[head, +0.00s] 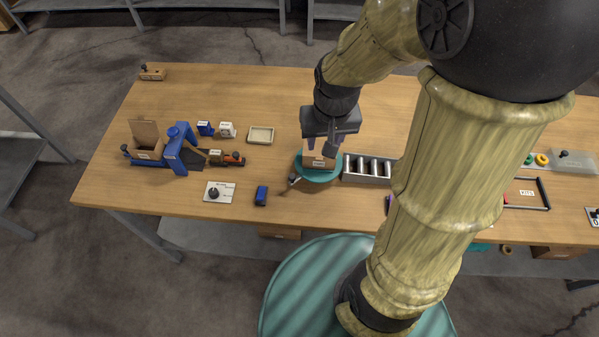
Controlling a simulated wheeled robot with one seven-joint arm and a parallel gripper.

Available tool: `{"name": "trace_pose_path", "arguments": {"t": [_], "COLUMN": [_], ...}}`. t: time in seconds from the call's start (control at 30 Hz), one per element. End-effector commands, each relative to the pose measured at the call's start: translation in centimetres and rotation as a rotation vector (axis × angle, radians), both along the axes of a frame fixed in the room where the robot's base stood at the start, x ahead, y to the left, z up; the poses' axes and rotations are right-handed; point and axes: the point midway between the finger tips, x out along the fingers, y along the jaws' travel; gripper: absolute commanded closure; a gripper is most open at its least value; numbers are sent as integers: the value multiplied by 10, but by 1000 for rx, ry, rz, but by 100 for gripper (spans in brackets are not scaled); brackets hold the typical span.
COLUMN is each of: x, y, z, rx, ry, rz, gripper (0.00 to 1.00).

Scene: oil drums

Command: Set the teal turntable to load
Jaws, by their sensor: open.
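The teal turntable (318,176) is a low round disc near the middle of the table, with a small dark-knobbed handle (293,180) sticking out at its left front. A light brown box (316,157) with a small label on its front stands on the disc. My gripper (330,150) points down over the turntable, with its fingers apart at the box's upper part and right side. I cannot tell whether the fingers touch the box. The arm comes in from the right and hides part of the table. Any position marks around the turntable are too small to read.
A metal rack (368,168) with several cylinders stands close to the turntable's right. A blue arch (178,150) stands farther left. The table's back middle is clear.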

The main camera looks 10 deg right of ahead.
Motion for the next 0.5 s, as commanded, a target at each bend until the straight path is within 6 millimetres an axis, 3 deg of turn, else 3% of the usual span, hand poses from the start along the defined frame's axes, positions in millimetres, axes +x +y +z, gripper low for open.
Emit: {"name": "trace_pose_path", "arguments": {"t": [0.03,0.2,0.33,0.5], "x": [15,51,64,66], "y": [11,47,63,66], "z": [-21,-47,-53,-50], "rx": [3,2,-5,-7], "ry": [24,115,153,163], "rz": [-3,-44,-64,-71], "gripper": [57,57,57,57]}}
